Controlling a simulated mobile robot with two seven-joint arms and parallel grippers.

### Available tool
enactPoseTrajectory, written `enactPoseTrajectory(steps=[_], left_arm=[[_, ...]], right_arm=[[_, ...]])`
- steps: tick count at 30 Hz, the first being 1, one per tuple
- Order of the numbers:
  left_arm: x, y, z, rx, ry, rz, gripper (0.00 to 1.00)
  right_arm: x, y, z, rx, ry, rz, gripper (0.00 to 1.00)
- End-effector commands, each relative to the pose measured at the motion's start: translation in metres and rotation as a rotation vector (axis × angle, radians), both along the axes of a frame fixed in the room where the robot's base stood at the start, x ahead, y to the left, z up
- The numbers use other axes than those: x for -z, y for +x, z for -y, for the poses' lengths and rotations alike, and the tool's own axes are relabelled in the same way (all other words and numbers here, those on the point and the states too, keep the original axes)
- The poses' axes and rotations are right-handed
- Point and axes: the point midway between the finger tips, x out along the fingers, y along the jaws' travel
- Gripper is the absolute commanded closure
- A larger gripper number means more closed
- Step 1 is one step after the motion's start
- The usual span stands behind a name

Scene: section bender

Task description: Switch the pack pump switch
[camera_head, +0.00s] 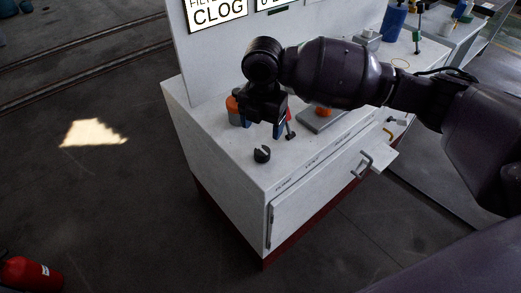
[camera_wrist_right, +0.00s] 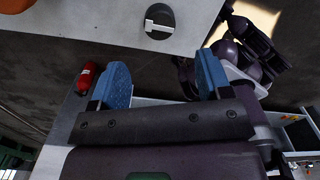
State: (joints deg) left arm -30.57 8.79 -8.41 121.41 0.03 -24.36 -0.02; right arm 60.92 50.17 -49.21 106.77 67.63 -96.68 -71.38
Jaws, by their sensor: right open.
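A black round knob (camera_head: 262,154) with a pale notch sits on the white cabinet top near its front left corner. I take it for the pack pump switch; the small lettering on the edge is too small to read surely. It also shows in the right wrist view (camera_wrist_right: 159,14) at the top, beyond the fingertips. My right gripper (camera_head: 263,126) is above the cabinet top, just behind and above the knob in the head view, and apart from it. Its blue fingers are spread with nothing between them, as the right wrist view (camera_wrist_right: 163,75) shows. My left gripper is not in view.
A red-tipped lever (camera_head: 290,134) stands close to the right of the gripper. An orange part (camera_head: 231,104) is partly hidden behind it. A grey plate (camera_head: 318,122) lies further right. A white panel with a CLOG sign (camera_head: 218,12) rises behind. A drawer handle (camera_head: 362,165) juts from the front.

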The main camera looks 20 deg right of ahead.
Motion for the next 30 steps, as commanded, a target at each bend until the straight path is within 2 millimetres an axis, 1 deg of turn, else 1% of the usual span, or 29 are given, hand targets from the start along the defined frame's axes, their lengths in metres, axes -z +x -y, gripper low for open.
enactPoseTrajectory(steps=[1,6,12,15,21,30], left_arm=[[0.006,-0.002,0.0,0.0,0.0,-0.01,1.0],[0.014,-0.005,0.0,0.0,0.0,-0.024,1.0],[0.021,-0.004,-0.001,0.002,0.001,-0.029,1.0],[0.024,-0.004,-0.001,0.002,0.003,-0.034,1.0],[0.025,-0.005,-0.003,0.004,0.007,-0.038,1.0],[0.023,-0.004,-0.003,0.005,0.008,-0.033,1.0]], right_arm=[[0.013,-0.001,0.0,0.001,0.0,-0.008,0.29],[0.044,-0.001,0.0,0.001,0.0,-0.009,0.29],[0.075,-0.001,0.0,0.002,0.0,-0.007,0.29],[0.086,-0.001,0.0,0.002,0.0,-0.006,0.29],[0.096,0.0,0.0,0.002,0.0,-0.001,0.29],[0.096,0.0,0.0,0.002,0.0,0.001,0.29]])
